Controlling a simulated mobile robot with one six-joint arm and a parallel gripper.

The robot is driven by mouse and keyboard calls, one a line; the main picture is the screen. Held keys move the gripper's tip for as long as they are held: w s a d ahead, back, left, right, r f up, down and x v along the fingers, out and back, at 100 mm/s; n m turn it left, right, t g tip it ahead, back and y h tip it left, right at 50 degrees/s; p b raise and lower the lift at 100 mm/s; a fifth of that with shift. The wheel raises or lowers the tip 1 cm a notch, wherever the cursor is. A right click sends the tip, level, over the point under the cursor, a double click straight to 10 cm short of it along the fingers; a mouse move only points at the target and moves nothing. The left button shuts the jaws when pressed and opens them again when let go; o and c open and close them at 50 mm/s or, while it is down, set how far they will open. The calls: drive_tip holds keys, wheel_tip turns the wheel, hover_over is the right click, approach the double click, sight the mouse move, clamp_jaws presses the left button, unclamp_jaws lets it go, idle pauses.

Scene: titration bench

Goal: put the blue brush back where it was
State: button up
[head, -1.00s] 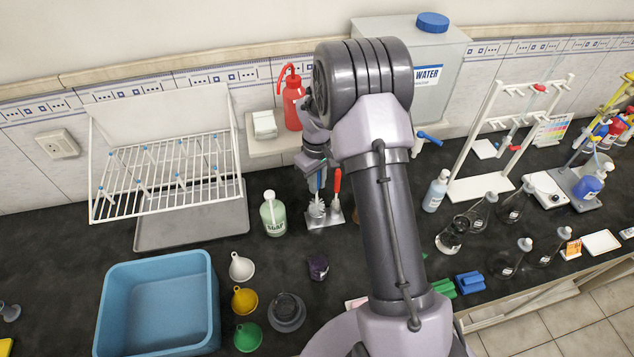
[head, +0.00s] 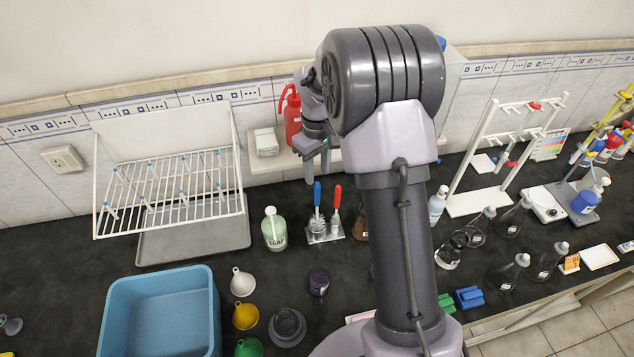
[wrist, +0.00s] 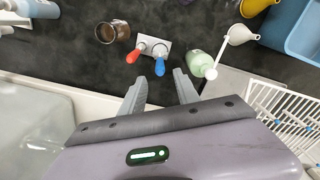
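The blue brush (head: 317,196) stands upright in a small metal holder (head: 337,230), bristles down, left of the red brush (head: 337,198). In the wrist view the blue handle (wrist: 159,67) points toward my gripper (wrist: 158,80), between the line of its two fingers. The red handle (wrist: 133,57) is beside it. My gripper is open and empty. In the head view its fingers (head: 318,165) hang above and behind the blue brush, apart from it. My arm hides part of the bench to the right.
A soap bottle (head: 274,230) stands close left of the holder, and a brown jar (wrist: 112,31) stands on its other side. A shelf with a red wash bottle (head: 292,116) is behind. The drying rack (head: 170,190) and blue basin (head: 160,310) are at left.

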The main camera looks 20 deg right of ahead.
drive_tip(key=s+a+r+m+t, duration=0.2)
drive_tip(key=s+a+r, duration=0.2)
drive_tip(key=s+r, duration=0.3)
drive_tip(key=s+a+r+m+t, duration=0.15)
drive_tip(key=s+a+r, duration=0.35)
drive_tip(key=r, duration=0.5)
drive_tip(key=s+a+m+t+y, duration=0.1)
drive_tip(key=s+a+m, duration=0.1)
drive_tip(key=s, duration=0.5)
drive_tip(key=s+a+r+m+t+y, duration=0.1)
drive_tip(key=s+a+m, duration=0.1)
drive_tip(key=s, duration=0.6)
drive_tip(key=shift+a+r, duration=0.2)
drive_tip(key=shift+a, duration=0.6)
drive_tip(key=shift+s, duration=0.1)
